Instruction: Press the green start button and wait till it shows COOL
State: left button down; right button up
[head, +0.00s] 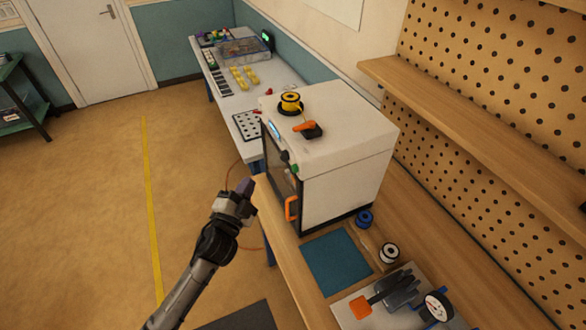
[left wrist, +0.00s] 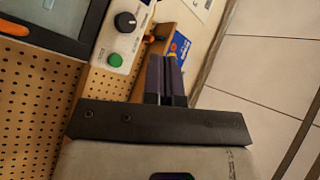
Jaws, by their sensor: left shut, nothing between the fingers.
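A white box-shaped machine (head: 345,175) stands on the wooden bench, with a dark door and an orange handle (head: 291,208). On its front strip are a small lit display (head: 273,130), a dark knob (head: 283,155) and the green button (head: 294,168). The display's text is too small to read. The left wrist view shows the green button (left wrist: 115,60) beside the knob (left wrist: 125,21) on the white panel. My left gripper (head: 246,187) is shut and empty, in front of the machine and apart from the button; its dark fingers (left wrist: 166,78) point past the panel. My right gripper is not in view.
A yellow spool (head: 290,102) and an orange-and-black tool (head: 309,129) lie on top of the machine. A blue mat (head: 336,260), small spools and a gauge (head: 437,307) are at the near bench. Open floor (head: 100,220) lies to the left.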

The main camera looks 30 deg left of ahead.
aim_at(295, 168)
pick_arm(q)
jog(key=w+d+b, duration=0.1)
jog(key=w+d, duration=0.3)
jog(key=w, duration=0.3)
jog(key=shift+w+d+b, duration=0.25)
jog(key=shift+d+b, duration=0.05)
jog(key=shift+d, duration=0.05)
dwell(0.9)
dwell(0.7)
dwell(0.7)
jog(key=shift+w, duration=0.1)
jog(key=shift+w+d, duration=0.2)
jog(key=shift+w, duration=0.05)
